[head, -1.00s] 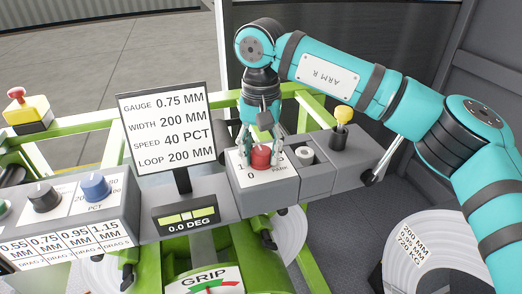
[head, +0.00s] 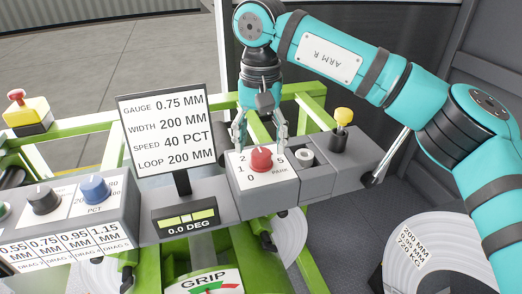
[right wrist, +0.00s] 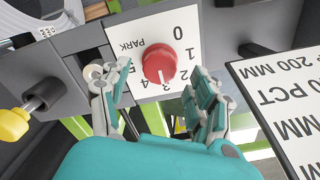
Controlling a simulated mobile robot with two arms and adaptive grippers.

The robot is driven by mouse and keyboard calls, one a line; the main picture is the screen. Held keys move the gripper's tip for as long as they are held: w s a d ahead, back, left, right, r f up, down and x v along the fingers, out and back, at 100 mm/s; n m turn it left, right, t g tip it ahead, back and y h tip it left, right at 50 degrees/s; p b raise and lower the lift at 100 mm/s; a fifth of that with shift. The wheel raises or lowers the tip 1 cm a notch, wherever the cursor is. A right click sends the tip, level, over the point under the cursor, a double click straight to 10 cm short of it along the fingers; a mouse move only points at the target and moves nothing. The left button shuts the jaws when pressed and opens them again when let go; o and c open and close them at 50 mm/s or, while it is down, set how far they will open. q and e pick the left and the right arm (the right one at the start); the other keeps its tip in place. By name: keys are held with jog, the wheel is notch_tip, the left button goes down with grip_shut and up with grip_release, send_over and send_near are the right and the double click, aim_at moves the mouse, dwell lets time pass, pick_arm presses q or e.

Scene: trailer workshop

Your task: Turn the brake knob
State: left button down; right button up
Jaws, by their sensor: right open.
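The red round knob (head: 261,160) sits on a white dial plate (head: 250,181) marked with numbers from 0 to 5 and PARK, on the grey console. The knob also shows in the right wrist view (right wrist: 159,64), where its pale pointer line faces the 3 side of the dial. My right gripper (head: 260,138) is open and empty, just above and behind the knob, with one finger to each side and apart from it. It also shows in the right wrist view (right wrist: 149,80), partly covering the dial numbers. My left gripper is not in view.
A small white-capped knob (head: 306,157) and a yellow-topped lever (head: 342,117) stand right of the dial. The display sign (head: 167,130) stands close on the left. Black and blue (head: 95,189) knobs lie further left.

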aim_at(261, 152)
notch_tip(261, 152, up, 9)
jog(key=shift+f, duration=0.15)
dwell(0.4)
